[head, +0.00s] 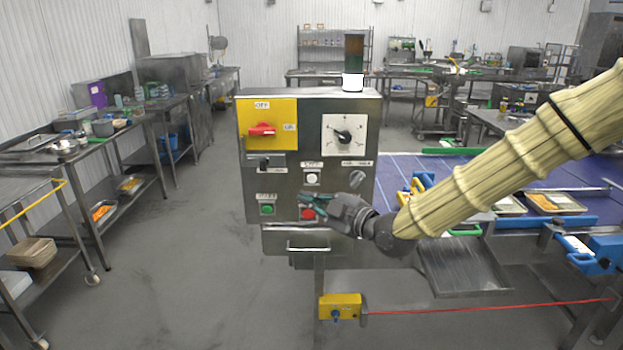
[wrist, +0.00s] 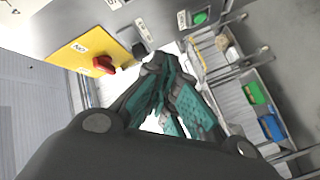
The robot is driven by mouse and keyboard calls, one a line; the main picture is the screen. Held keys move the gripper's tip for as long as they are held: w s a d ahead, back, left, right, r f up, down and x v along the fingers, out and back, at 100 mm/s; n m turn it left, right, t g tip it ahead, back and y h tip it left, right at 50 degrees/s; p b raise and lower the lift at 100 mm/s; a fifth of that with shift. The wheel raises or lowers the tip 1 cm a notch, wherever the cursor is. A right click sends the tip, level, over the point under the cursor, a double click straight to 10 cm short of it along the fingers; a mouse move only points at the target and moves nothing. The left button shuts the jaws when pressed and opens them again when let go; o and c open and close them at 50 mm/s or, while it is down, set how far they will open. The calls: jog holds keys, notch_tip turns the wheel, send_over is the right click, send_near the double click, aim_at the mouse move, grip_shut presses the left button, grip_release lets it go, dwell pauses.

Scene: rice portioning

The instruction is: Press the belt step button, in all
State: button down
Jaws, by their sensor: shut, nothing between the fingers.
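The control box (head: 285,105) carries a white push button (head: 312,179), a green button (head: 267,210) and a red button (head: 308,214). The small labels are too blurred to read, so I cannot tell which is the belt step button. My gripper (head: 302,202) is in front of the lower right of the panel, below the white button and overlapping the red one. Its teal fingers are shut and empty, also in the wrist view (wrist: 168,68). Contact with the panel cannot be told. In the wrist view a green button (wrist: 200,18) shows beyond the fingers.
The box also has a red rotary switch (head: 262,130) on a yellow plate, a dial (head: 344,134) and a selector knob (head: 357,178). A blue belt (head: 395,172) lies behind at right. A yellow box (head: 340,306) with a red cord (head: 480,306) is below. The left floor is clear.

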aim_at(311, 183)
jog(key=shift+w, duration=0.1)
jog(key=w, duration=0.8)
jog(key=shift+w+p, duration=0.3)
jog(key=shift+p, duration=0.15)
jog(key=shift+w, duration=0.15)
dwell(1.4)
jog(key=shift+w, duration=0.25)
